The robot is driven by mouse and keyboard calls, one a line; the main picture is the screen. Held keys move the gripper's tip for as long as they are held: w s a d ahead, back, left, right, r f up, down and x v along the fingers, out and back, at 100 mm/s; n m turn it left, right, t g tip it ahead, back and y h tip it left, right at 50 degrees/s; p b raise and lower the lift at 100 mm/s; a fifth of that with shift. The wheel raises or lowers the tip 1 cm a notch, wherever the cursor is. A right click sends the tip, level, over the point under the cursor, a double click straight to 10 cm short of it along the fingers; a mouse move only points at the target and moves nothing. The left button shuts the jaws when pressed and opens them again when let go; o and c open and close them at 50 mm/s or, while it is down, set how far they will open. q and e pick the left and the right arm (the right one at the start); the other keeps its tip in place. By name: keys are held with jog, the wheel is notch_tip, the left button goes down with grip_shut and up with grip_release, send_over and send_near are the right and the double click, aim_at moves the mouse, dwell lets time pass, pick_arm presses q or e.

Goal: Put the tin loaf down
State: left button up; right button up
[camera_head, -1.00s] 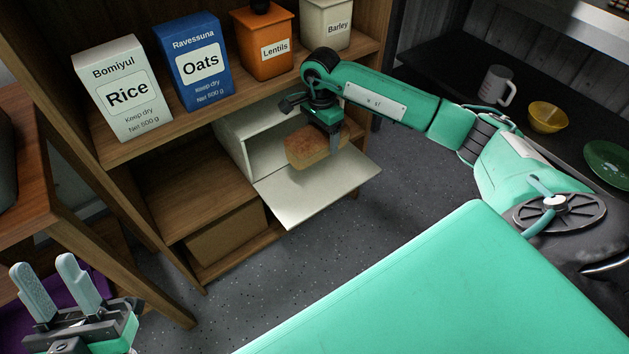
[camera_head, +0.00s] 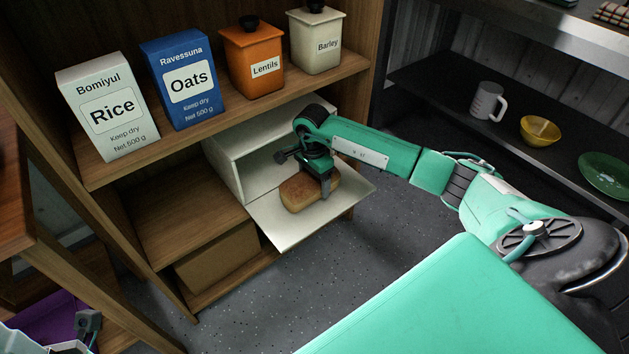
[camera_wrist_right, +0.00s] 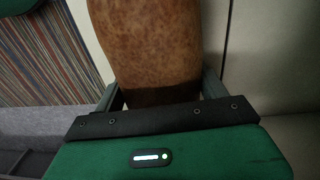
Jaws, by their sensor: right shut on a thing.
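The tin loaf (camera_head: 298,194), brown and rounded, is at the mouth of a cream bread box (camera_head: 232,165), low over the box's lowered flap (camera_head: 285,230). Whether its underside touches the flap is not clear. My right gripper (camera_head: 322,186) is shut on the loaf from above. In the right wrist view the loaf (camera_wrist_right: 145,45) lies between the two fingers of the right gripper (camera_wrist_right: 160,92). My left gripper (camera_head: 70,340) is only partly in view at the bottom left corner, its fingers mostly cut off.
Above the box, a shelf holds the rice box (camera_head: 108,105), oats box (camera_head: 181,80), orange lentils tin (camera_head: 254,62) and barley tin (camera_head: 316,42). A cardboard box (camera_head: 218,255) is left below. A mug (camera_head: 487,101), yellow bowl (camera_head: 540,131) and green plate (camera_head: 605,175) stand at right.

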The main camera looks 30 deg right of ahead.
jog(key=shift+f, duration=0.1)
jog(key=o, duration=1.1)
